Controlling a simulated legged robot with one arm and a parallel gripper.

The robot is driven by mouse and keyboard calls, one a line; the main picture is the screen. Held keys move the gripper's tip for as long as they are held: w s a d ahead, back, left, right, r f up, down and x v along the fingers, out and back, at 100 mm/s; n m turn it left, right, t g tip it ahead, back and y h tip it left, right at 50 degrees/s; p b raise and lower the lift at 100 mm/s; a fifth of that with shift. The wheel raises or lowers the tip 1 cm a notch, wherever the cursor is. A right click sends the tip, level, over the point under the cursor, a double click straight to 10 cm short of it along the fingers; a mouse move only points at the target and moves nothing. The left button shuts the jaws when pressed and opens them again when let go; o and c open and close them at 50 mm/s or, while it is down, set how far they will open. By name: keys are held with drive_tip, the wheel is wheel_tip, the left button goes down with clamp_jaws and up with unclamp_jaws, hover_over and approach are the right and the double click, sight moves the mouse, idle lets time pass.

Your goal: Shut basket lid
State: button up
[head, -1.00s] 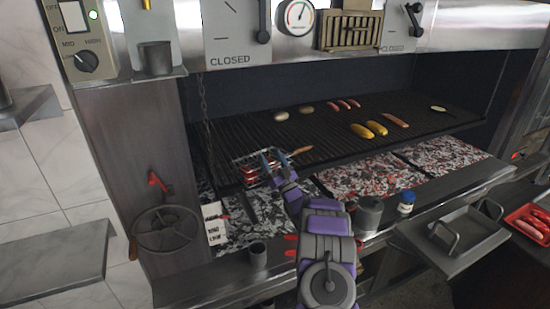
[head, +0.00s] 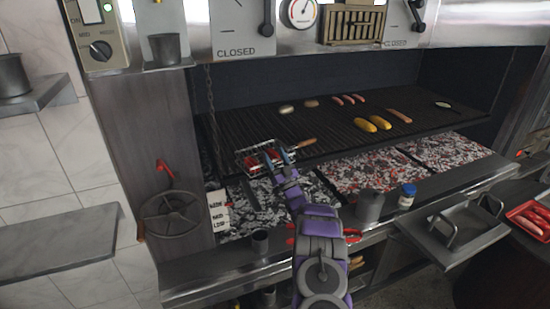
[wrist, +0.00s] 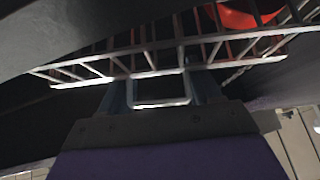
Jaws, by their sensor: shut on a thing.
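The wire grill basket (head: 244,157) sits at the front left edge of the grill, with red food (head: 252,161) inside. Its wooden handle (head: 307,142) points right. My gripper (head: 272,158) is at the front of the basket, its fingers over the near side. In the wrist view, a small rectangular wire loop (wrist: 162,103) on the basket's edge sits between my fingers, and my gripper is shut on it. The basket's bars (wrist: 110,77) and something red (wrist: 245,18) show behind it. I cannot tell how far the lid is open; my fingers partly cover it.
Sausages, yellow corn (head: 372,124) and other food lie on the grill grate (head: 330,132). Glowing coals (head: 370,171) lie below. A grey cup (head: 369,205) and a blue-capped jar (head: 407,196) stand on the front ledge. A handwheel (head: 171,215) is at the left.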

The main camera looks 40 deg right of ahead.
drive_tip(key=shift+f, duration=0.35)
drive_tip(key=o, duration=1.5)
drive_tip(key=shift+d, duration=0.15)
drive_tip(key=shift+c, duration=0.2)
drive_tip(key=d+b+v, duration=0.1)
drive_tip(key=b+v, duration=0.2)
drive_tip(key=v, duration=1.4)
drive_tip(key=shift+a, duration=0.4)
drive_tip(key=shift+f, duration=0.15)
